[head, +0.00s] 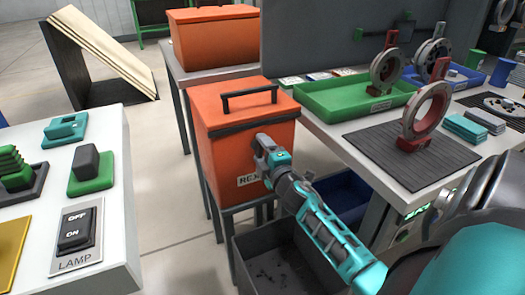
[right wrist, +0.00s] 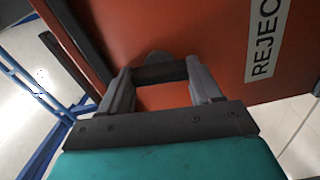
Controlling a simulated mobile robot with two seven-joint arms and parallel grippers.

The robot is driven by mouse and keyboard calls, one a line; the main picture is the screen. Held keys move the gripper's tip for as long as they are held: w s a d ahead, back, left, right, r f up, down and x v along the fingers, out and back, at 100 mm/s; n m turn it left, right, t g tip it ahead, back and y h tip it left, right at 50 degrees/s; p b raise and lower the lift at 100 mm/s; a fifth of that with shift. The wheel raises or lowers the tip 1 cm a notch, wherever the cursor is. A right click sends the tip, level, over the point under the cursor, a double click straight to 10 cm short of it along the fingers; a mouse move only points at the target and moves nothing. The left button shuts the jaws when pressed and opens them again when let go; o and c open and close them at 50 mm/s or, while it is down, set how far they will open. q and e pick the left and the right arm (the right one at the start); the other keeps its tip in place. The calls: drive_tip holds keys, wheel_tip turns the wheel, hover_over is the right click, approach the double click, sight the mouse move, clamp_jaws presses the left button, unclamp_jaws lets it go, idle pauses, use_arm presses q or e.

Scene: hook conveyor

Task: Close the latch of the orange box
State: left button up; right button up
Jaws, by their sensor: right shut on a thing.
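The orange box (head: 225,155) stands on a grey stand, its lid down, with a black handle (head: 250,95) on top and a REJECT label partly covered by my arm. My right gripper (head: 264,147) is at the front face of the box, just under the lid's dark rim. In the right wrist view the orange box (right wrist: 215,50) fills the background, and the right gripper (right wrist: 160,78) is shut on a dark latch piece (right wrist: 158,72) between its fingers. The fingers hide most of the latch, so its exact position is unclear. My left gripper is not in view.
Another orange box (head: 215,35) stands behind on a table. A worktable at right holds a green tray (head: 340,98) and red-based ring parts (head: 425,115). A dark grey bin (head: 290,270) is below. A LAMP switch panel (head: 75,235) is at left.

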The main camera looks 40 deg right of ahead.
drive_tip(key=shift+n, duration=0.9)
drive_tip(key=o, duration=1.1)
drive_tip(key=shift+c, duration=0.2)
drive_tip(key=shift+s, duration=0.15)
drive_tip(key=v, duration=1.2)
drive_tip(key=shift+s+p, duration=0.35)
drive_tip(key=shift+p, duration=0.1)
drive_tip(key=shift+a, duration=0.2)
